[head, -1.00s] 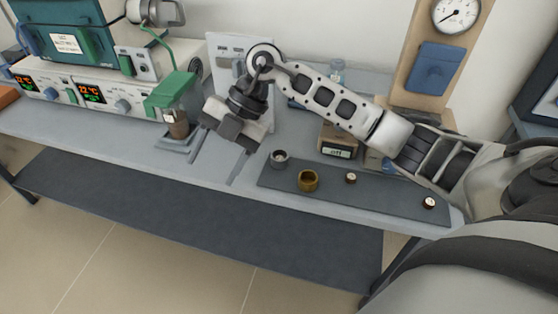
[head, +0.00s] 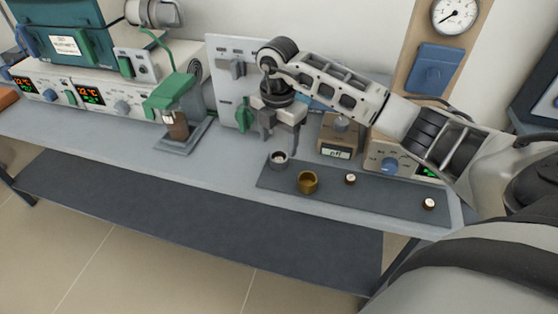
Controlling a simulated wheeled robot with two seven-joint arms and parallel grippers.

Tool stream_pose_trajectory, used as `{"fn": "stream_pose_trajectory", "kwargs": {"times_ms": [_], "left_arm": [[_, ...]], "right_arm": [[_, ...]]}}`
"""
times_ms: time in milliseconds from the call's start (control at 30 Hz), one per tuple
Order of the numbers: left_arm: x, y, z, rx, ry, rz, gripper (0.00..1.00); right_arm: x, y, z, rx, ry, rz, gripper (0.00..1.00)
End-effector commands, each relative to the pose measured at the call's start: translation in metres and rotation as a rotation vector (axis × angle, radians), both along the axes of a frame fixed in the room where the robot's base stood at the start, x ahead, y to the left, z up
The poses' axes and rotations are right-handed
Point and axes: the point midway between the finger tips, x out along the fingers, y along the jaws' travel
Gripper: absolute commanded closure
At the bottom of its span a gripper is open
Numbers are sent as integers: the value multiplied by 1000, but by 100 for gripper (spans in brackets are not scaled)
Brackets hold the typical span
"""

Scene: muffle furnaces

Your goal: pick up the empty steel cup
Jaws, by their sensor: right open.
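The grey steel cup (head: 279,161) stands upright at the left end of the dark mat (head: 390,199). Its dark opening faces up; I cannot make out anything inside. My right gripper (head: 281,144) is open and points down, its fingers spread just above or behind the cup. It holds nothing, and I cannot tell whether a finger touches the rim. A brass cup (head: 308,182) stands on the mat to the right of the steel cup. My left gripper is not in view.
Two small round pieces, a nearer one (head: 429,203) and a farther one (head: 351,179), sit on the mat. Behind it are a scale (head: 337,151) and a box with a blue knob (head: 388,162). A stand with a brown vessel (head: 177,126) is on the left. The bench's (head: 225,175) front left is clear.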

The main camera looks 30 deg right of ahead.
Motion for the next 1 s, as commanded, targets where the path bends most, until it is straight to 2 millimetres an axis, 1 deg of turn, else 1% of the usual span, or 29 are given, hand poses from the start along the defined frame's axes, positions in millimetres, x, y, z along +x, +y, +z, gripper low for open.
{"fn": "stream_pose_trajectory", "kwargs": {"times_ms": [133,300,400,667,767,800,833,867,1000], "left_arm": [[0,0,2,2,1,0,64],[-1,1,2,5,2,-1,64],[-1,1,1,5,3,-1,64],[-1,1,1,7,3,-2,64],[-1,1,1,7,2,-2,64],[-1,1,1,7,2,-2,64],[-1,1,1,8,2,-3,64],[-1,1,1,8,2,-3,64],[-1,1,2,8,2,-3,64]], "right_arm": [[0,1,-14,1,4,1,38],[0,1,-41,2,5,0,38],[0,1,-50,0,3,2,38],[1,1,-53,1,0,2,38],[1,1,-53,1,0,2,63],[1,1,-53,1,0,2,74],[1,1,-53,0,1,2,82],[1,1,-53,0,1,2,87],[1,0,-53,0,0,2,87]]}}
